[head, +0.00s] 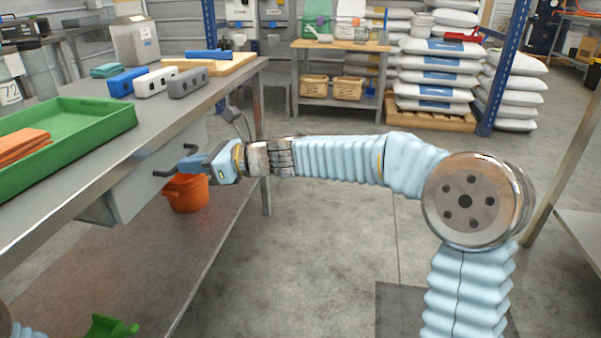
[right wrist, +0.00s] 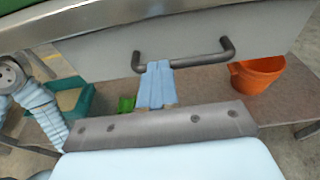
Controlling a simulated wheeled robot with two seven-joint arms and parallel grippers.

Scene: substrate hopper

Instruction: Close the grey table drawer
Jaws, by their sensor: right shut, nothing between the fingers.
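The grey drawer (head: 138,187) is under the metal table top on the left. Its side shows at the left end, so it appears to stand partly out; how far, I cannot tell. Its dark bar handle (head: 162,173) is on the front, and both show in the right wrist view, the drawer front (right wrist: 190,38) and the handle (right wrist: 205,57). My right gripper (head: 184,166) is shut and empty, its blue fingers (right wrist: 157,72) pointing at the drawer front with their tips at the handle bar. Whether they touch is unclear. My left gripper is out of view.
The table top (head: 175,110) holds a green tray (head: 75,125) and several blocks. An orange pot (head: 187,195) stands on the lower shelf (head: 150,250) below the drawer. A green object (head: 110,326) is at the bottom left. Floor right of the table is clear.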

